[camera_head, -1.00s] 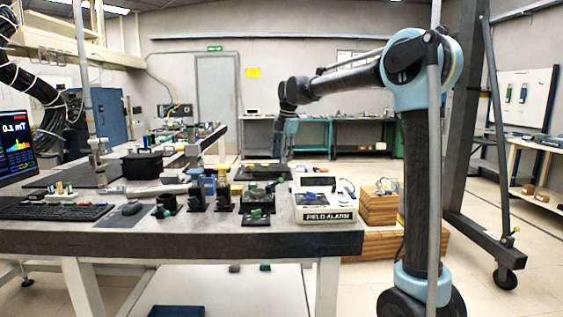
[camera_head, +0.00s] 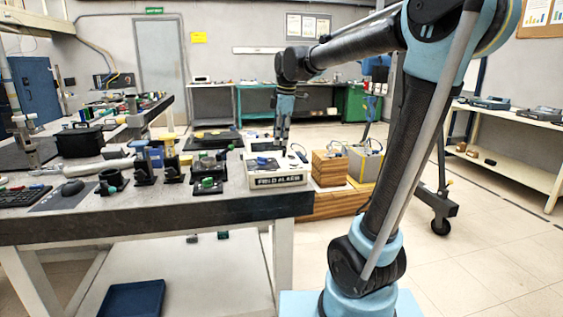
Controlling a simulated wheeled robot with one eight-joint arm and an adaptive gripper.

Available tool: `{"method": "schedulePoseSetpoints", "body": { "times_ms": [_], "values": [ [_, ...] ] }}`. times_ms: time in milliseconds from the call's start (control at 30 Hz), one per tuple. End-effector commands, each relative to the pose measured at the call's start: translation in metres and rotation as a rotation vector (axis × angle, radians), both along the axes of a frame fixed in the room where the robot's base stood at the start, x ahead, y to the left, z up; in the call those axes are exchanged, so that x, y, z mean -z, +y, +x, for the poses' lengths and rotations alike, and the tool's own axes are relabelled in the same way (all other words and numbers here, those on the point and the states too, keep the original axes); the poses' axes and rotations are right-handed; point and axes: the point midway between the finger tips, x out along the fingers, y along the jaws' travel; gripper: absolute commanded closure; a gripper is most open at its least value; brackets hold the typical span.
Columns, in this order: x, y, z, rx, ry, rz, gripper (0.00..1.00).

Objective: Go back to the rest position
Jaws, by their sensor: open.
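My arm reaches from the right across to the table in the head view. Its wrist hangs down, and my gripper (camera_head: 281,143) points downward at the right end of the work table (camera_head: 140,217). It is small in the picture, with nothing visible held in it. It appears just behind or over the white box labelled FIELD ALARM (camera_head: 276,181); I cannot tell whether it touches the box. The box has a blue part on its top.
Black-based fixtures (camera_head: 207,186) and a black case (camera_head: 80,142) stand left of the alarm box.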

Motion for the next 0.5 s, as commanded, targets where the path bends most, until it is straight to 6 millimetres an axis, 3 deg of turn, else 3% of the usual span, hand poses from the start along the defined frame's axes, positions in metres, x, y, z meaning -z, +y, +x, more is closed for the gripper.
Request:
{"method": "schedulePoseSetpoints", "body": {
  "times_ms": [33,200,500],
  "values": [
    [0.007,-0.017,-0.013,0.074,0.005,0.006,0.59],
    [0.031,-0.061,-0.053,0.329,0.020,0.031,0.59],
    [0.086,-0.125,-0.127,0.780,0.041,0.081,0.59]
  ]
}}
